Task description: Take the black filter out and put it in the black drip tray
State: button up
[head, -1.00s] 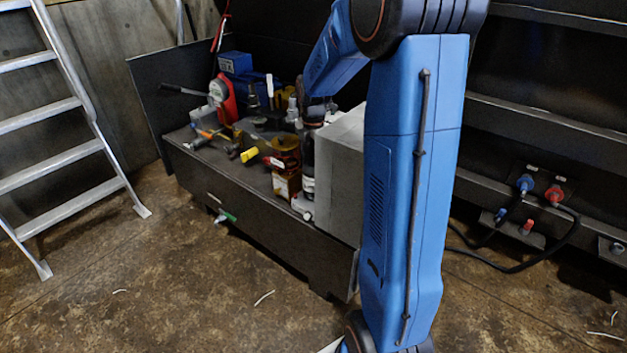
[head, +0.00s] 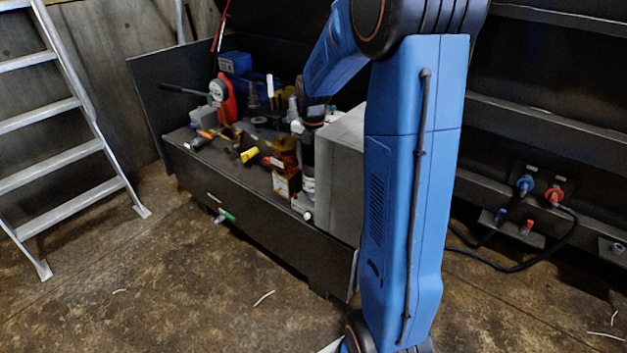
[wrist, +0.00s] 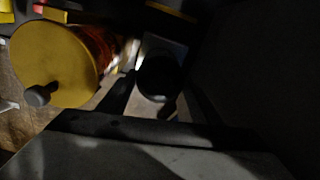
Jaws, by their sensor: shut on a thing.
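In the wrist view, a dark round-ended thing, seemingly the black filter (wrist: 158,78), sits between the dark fingers of my gripper (wrist: 147,98), which is shut on it. In the head view my gripper (head: 309,128) is at the right part of the low bench, left of a grey box, over a dark upright cylinder; its fingers are too small to make out. An amber bowl with a yellow disc and a grey knob (wrist: 55,65) is left of the fingers in the wrist view. I cannot make out the black drip tray for certain.
A grey box (head: 341,165) stands close right of my gripper. A ladder (head: 70,130) is at left. The floor in front is open.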

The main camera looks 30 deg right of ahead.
jog(key=n, duration=0.5)
dwell(0.3)
jog(key=o, duration=1.2)
jog(key=shift+o, duration=0.2)
jog(key=shift+c, duration=0.3)
